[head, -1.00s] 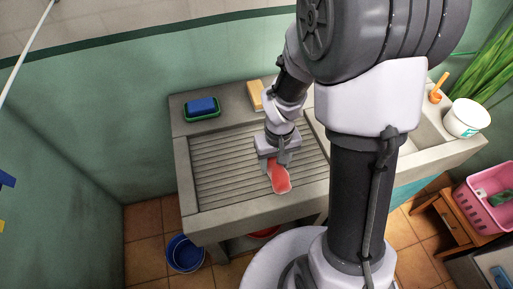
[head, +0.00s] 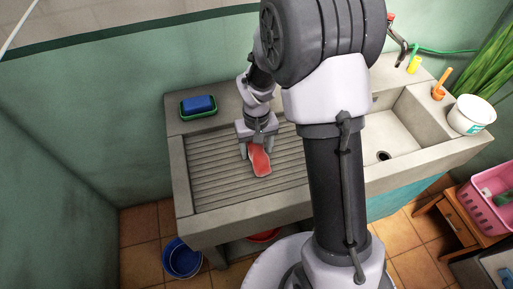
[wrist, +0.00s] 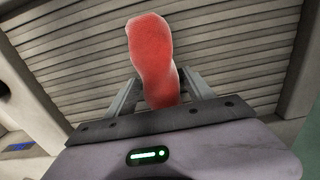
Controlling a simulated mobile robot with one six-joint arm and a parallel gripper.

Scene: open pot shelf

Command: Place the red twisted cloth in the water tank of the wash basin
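The red twisted cloth (head: 259,161) is between the fingers of my gripper (head: 257,146), over the ridged washboard side of the wash basin. In the wrist view the cloth (wrist: 151,55) sticks out past the fingers, with one finger on each side of it. My gripper (wrist: 155,95) is shut on it. How far the cloth is above the ridges is hard to tell. The water tank (head: 400,133) is the deep compartment to the right, with a dark drain hole on its floor. My arm hides its left part.
A blue sponge in a green dish (head: 198,106) sits on the basin's back left ledge. A white tub (head: 470,117), an orange brush (head: 441,84) and a yellow bottle (head: 414,64) stand around the tank's edges. A tap (head: 397,42) is at the back.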

